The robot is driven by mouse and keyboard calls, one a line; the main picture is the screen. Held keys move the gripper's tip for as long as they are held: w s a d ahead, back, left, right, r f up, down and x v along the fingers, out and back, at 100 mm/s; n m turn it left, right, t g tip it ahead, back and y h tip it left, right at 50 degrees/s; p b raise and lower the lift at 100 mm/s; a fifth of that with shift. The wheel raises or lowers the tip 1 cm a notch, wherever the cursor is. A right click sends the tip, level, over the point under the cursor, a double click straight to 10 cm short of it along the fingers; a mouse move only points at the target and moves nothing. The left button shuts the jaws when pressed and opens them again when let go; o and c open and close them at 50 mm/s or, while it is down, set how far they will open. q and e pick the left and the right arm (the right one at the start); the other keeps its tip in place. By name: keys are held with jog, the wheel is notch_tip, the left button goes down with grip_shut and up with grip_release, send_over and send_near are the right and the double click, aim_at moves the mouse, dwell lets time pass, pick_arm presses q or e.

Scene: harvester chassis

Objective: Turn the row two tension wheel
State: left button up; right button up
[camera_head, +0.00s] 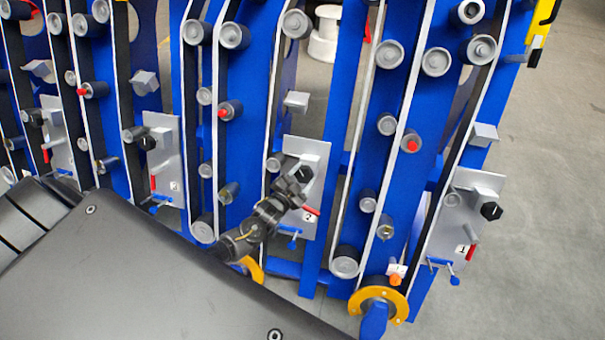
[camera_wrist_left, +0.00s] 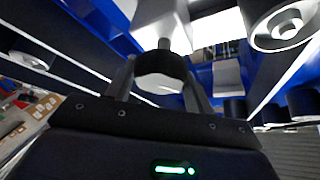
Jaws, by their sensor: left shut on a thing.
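The row two panel (camera_head: 315,153) is a grey plate labelled "2" on the blue frame in the middle of the head view. My left gripper (camera_head: 294,187) is in front of this plate and covers the place of its tension wheel. In the left wrist view, the black round wheel (camera_wrist_left: 161,68) sits between the two fingers of my left gripper (camera_wrist_left: 162,82), which are shut on it. A grey shaft shows behind the wheel. My right gripper is in neither view.
Row one's panel (camera_head: 478,183), with a black knob (camera_head: 491,211), stands to the right. Other similar panels are to the left. Blue upright frames with grey rollers and white belts flank my left arm. Open grey floor (camera_head: 555,200) lies at the far right.

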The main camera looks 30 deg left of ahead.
pick_arm(q)
jog(key=shift+m+g+h+p, duration=0.3)
jog(key=shift+m, duration=0.8)
jog(key=o, duration=1)
jog(key=s, duration=0.3)
jog(key=s+a+r, duration=0.1)
jog(key=s, duration=0.6)
jog(key=shift+s+a+r+b, duration=0.3)
jog(key=shift+s+r+b, duration=0.05)
